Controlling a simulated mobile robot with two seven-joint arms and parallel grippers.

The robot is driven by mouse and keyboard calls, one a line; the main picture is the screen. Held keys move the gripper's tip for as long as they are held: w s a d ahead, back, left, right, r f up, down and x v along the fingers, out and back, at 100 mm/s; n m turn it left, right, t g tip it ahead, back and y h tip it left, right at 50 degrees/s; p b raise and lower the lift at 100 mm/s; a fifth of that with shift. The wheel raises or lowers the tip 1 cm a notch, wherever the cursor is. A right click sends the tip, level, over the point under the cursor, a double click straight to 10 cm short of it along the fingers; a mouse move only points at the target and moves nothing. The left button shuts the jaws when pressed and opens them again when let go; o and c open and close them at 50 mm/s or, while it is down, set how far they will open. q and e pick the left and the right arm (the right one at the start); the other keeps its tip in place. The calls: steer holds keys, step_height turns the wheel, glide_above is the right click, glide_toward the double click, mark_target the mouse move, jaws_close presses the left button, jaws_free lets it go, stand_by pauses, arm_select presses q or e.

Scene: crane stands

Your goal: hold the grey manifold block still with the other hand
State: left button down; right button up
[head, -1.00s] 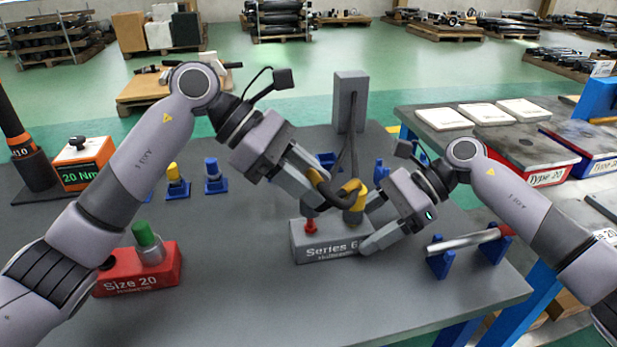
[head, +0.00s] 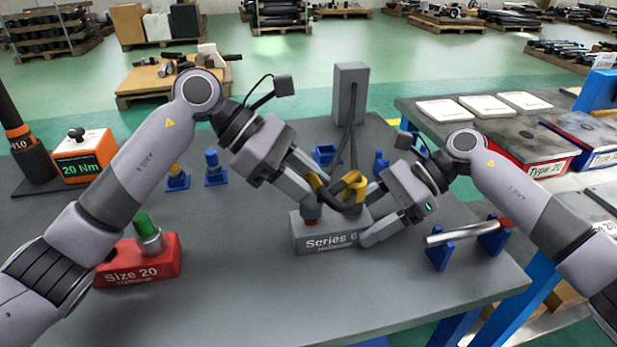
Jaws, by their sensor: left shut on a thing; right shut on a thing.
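The grey manifold block (head: 322,241), lettered "Series 6", sits on the grey table. My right gripper (head: 368,215) is shut on the block's right end, its fingers at the far and near sides. My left gripper (head: 318,197) is shut on a yellow-collared hose end (head: 316,182), just above the red port (head: 309,222) at the block's left. A second yellow-collared hose end (head: 355,184) stands at the block's right part. Fingers and hose hide much of the block's top.
Dark hoses run to a grey post (head: 350,92) behind. A red "Size 20" block (head: 140,262) is at left, near a "20 Nm" box (head: 84,156). Blue stands (head: 438,250) hold a rod at right. The table front is clear.

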arm_select(q)
steer(key=shift+f, duration=0.5)
arm_select(e)
steer(key=shift+r, duration=0.1)
arm_select(q)
steer(key=c, duration=0.7)
jaws_free()
steer(key=shift+o, duration=0.2)
steer(key=shift+r, duration=0.1)
steer(key=shift+v, duration=2.45)
steer(key=v, duration=1.2)
steer(key=shift+r, duration=0.1)
